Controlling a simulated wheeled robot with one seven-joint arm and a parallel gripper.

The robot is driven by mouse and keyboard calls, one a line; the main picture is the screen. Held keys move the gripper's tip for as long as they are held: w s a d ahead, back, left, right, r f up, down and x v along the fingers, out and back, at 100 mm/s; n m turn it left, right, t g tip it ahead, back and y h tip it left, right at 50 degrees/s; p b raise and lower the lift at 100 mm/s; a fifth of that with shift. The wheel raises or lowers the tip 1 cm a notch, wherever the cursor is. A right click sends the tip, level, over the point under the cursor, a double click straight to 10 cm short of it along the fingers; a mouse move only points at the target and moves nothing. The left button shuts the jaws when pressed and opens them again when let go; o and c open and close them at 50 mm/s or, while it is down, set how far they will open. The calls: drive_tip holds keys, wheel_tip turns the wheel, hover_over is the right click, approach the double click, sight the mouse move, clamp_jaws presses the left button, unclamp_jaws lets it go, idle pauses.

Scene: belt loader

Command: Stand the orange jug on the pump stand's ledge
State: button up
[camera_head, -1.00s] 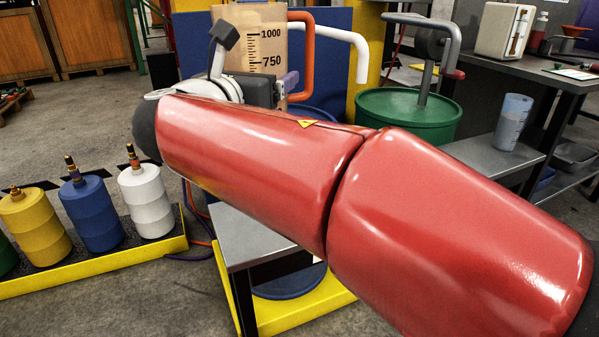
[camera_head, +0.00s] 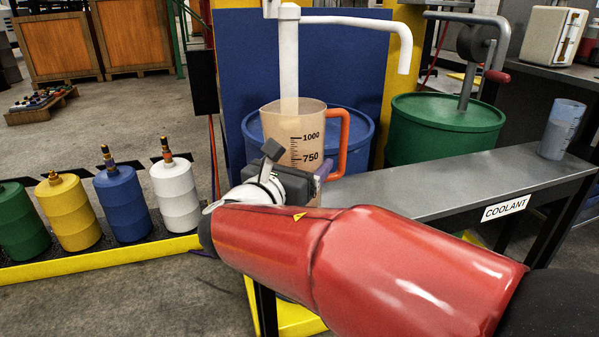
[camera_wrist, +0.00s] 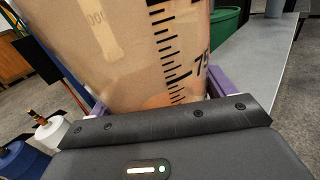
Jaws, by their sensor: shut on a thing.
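The jug, translucent tan with black marks and an orange handle (camera_head: 342,145), is upright in the head view, its body (camera_head: 290,130) in front of the white spout pipe and blue drum. My gripper (camera_head: 318,172) is shut on it, with purple fingers on either side; the wrist view shows the jug wall (camera_wrist: 140,45) between the fingers (camera_wrist: 158,95). The pump stand's grey ledge (camera_head: 430,185), labelled COOLANT, runs to the right of the jug. The jug's base is hidden behind my wrist, so I cannot tell whether it touches the ledge.
A clear measuring cup (camera_head: 562,130) stands at the ledge's right end. A white pipe (camera_head: 350,22) bends over above the jug's right. Blue (camera_head: 360,140) and green (camera_head: 445,130) drums stand behind the ledge. Coloured canisters (camera_head: 120,203) stand in a yellow-edged tray at left. The ledge's middle is bare.

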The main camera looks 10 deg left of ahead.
drive_tip(key=shift+f, duration=0.55)
drive_tip(key=shift+f, duration=0.15)
drive_tip(key=o, duration=1.1)
drive_tip(key=shift+s, duration=0.1)
drive_tip(key=p+v, duration=0.1)
drive_tip(key=v, duration=1)
drive_tip(key=shift+s+a, duration=0.2)
drive_tip(key=shift+s, duration=0.2)
